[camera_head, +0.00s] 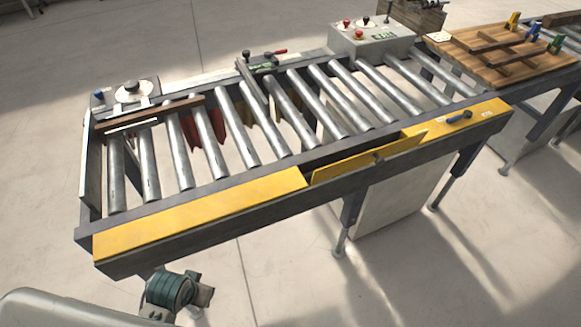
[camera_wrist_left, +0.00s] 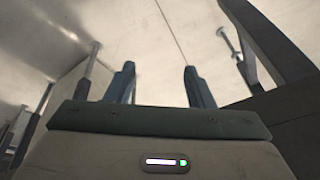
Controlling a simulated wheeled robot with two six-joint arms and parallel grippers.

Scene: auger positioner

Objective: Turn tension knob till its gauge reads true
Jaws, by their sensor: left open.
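No gauge reading is legible, and I cannot tell for certain which part is the tension knob. A grey control box (camera_head: 374,45) at the back carries red and black knobs and a small green display, too small to read. My left gripper (camera_wrist_left: 159,70) is open and empty in the left wrist view, with bare floor between its fingers, away from any knob. My right gripper is not in view.
The roller table (camera_head: 200,208) has a yellow front edge, with one yellow panel (camera_head: 368,158) set askew. A clamp-like fixture (camera_head: 262,62) stands at the back edge. A wooden board (camera_head: 500,55) with blocks lies at the right.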

